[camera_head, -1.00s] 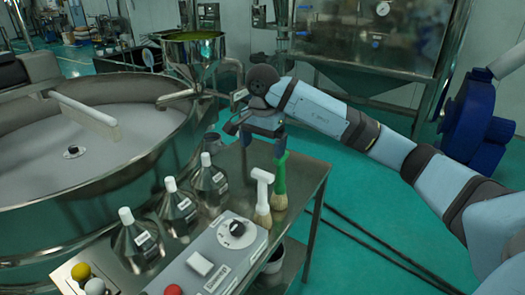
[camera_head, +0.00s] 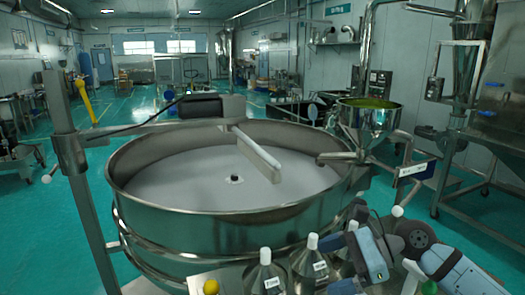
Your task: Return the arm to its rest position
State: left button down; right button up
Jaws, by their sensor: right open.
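My right arm (camera_head: 455,265) comes in from the lower right corner. My right gripper (camera_head: 366,255) is open and shows above the right end of the bottle row, partly hiding a bottle there. I see nothing held in it. A white-handled brush (camera_head: 411,272) and a green-handled brush (camera_head: 429,288) show only in part at the bottom edge, beside and below the arm. My left gripper is not in view.
The large round sieve (camera_head: 222,225) fills the middle, with a hopper (camera_head: 368,120) behind its right side. Steel bottles with white caps (camera_head: 311,262) stand in front of the sieve. A yellow knob (camera_head: 211,287) shows at the bottom edge. A metal post (camera_head: 72,165) stands at left.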

notch_tip(320, 180, up, 6)
jog(key=s+m+t+y, duration=0.2)
jog(key=m+t+y, duration=0.3)
jog(key=m+t, duration=1.05)
jog(key=s+d+f+m+h, duration=0.2)
jog(key=d+f+m+h, duration=0.6)
jog(key=m, duration=0.7)
jog(key=s+d+f+m+h, duration=0.3)
jog(key=f+m+h, duration=0.55)
jog(key=m, duration=0.65)
jog(key=s+d+f+m+g+h, duration=0.1)
jog(key=s+f+m+g, duration=0.4)
jog(key=s, duration=0.5)
jog(key=s+f+m+g+h, duration=0.1)
jog(key=s+f+m+g, duration=0.2)
jog(key=s+f+g, duration=0.45)
jog(key=w+a+f+n+t+y+p, duration=0.1)
jog(key=w+a+f+t+y+p, duration=0.2)
jog(key=a+f+t, duration=0.3)
notch_tip(320, 180, down, 3)
jog(key=shift+a+r+t, duration=0.1)
jog(key=shift+a+t, duration=0.1)
jog(key=shift+t, duration=0.2)
